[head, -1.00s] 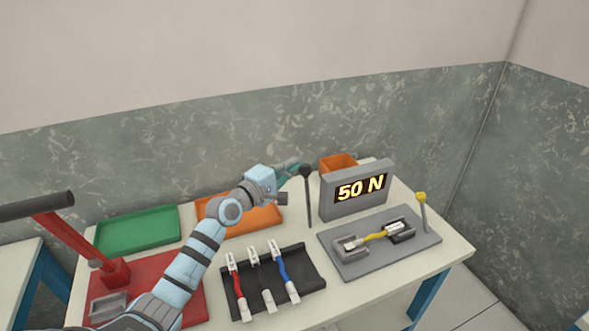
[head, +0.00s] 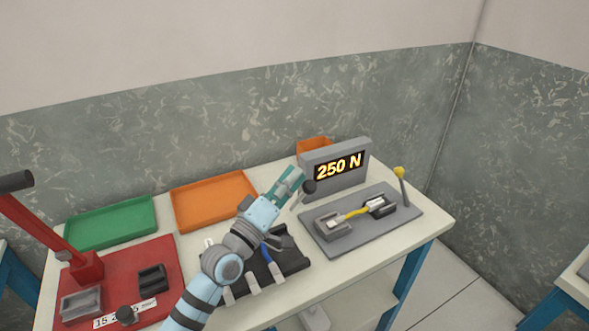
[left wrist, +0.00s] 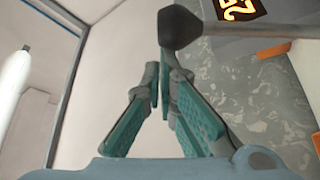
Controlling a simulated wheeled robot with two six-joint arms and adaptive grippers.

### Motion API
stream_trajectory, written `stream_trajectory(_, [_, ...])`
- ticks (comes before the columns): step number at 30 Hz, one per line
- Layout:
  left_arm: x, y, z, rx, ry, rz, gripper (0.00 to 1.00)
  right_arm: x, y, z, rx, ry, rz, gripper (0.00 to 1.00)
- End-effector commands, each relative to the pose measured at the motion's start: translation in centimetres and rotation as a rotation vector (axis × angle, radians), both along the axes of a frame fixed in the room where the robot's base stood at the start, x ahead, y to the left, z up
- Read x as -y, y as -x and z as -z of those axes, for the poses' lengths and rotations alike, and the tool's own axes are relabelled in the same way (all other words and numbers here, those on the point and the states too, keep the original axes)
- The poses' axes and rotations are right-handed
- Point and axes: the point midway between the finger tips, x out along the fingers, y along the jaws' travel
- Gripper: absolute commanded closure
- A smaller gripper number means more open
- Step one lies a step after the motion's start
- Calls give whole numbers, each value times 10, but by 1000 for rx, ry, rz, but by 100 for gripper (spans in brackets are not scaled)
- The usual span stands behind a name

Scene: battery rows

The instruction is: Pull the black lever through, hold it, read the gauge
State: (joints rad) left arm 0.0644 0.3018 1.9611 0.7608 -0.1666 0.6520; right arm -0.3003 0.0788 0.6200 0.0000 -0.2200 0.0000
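The black lever (head: 309,187) stands at the left of the gauge, tilted over toward the front right. Its black knob (left wrist: 181,27) and rod also show in the left wrist view. My left gripper (head: 298,172) is beside the lever, behind its knob. In the left wrist view its teal fingers (left wrist: 164,66) are together at the tips, with nothing seen between them. Whether they touch the lever is hard to tell. The gauge (head: 339,167) is a grey box reading 250 N. A yellow cable (head: 350,214) lies in the grey fixture (head: 325,248) before it. My right gripper is not in view.
A second lever with a yellow knob (head: 399,172) stands upright at the fixture's right end. A black rack (head: 290,262) with cables lies under my left arm. An orange tray (head: 214,202), a green tray (head: 110,222) and a red press (head: 86,268) are at the left.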

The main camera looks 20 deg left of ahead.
Motion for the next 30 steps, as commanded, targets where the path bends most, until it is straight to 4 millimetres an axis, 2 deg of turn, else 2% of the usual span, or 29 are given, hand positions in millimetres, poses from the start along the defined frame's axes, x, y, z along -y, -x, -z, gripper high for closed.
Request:
stream_trajectory(9, [9, 9, 8, -4, 0, -2, 100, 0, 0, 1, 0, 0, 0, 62])
stream_trajectory(30, [11, 9, 12, -15, 0, 0, 100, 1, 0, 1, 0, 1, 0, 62])
